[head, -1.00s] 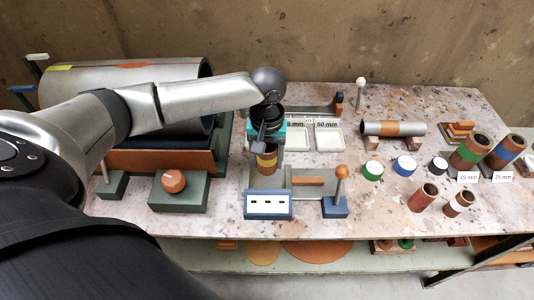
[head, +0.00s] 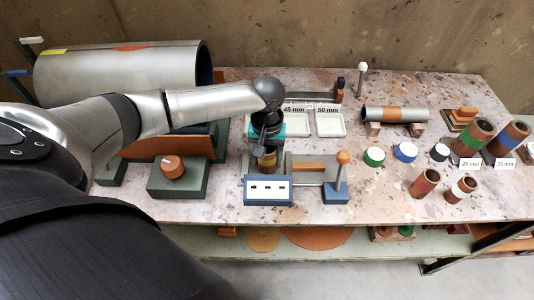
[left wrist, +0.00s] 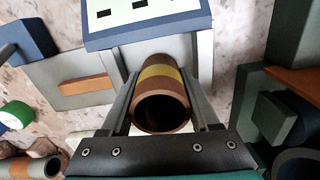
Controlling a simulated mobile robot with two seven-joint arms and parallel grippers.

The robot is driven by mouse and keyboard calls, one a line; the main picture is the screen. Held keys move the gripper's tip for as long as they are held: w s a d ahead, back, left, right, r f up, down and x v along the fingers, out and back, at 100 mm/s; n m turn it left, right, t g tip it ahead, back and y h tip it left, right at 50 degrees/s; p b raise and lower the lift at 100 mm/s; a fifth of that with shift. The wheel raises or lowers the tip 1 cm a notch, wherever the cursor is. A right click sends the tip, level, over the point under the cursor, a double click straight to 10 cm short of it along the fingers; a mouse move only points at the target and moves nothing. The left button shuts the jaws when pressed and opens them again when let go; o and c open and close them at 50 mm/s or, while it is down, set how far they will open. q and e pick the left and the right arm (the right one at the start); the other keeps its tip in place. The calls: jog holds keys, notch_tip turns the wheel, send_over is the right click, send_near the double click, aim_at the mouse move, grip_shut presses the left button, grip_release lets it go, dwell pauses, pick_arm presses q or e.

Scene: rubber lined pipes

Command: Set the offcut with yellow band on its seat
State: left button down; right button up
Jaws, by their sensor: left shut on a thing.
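The brown offcut with the yellow band (head: 267,161) is upright behind the white-faced blue block (head: 268,190) on the bench. It also shows in the left wrist view (left wrist: 160,100), with its open dark bore toward the camera and the yellow band near its far end. My left gripper (head: 268,147) points down and is shut on the offcut, one finger on each side. The offcut stands over a pale grey fixture (left wrist: 203,60) behind the block. I cannot tell whether its lower end touches the fixture. My right gripper is not in view.
A large lined pipe (head: 120,75) lies at the left beside an orange knob (head: 173,167). An orange-topped post (head: 342,175) stands close right of the block. White trays (head: 330,122) are behind. Caps, a banded pipe (head: 395,114) and several upright offcuts fill the right side.

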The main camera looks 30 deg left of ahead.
pick_arm(q)
jog(key=shift+f, duration=0.45)
dwell(0.6)
jog(key=shift+c, duration=0.2)
grip_release()
notch_tip(320, 180, up, 15)
jog(key=p, duration=0.3)
jog(key=shift+r+p, duration=0.15)
jog(key=shift+p, duration=0.2)
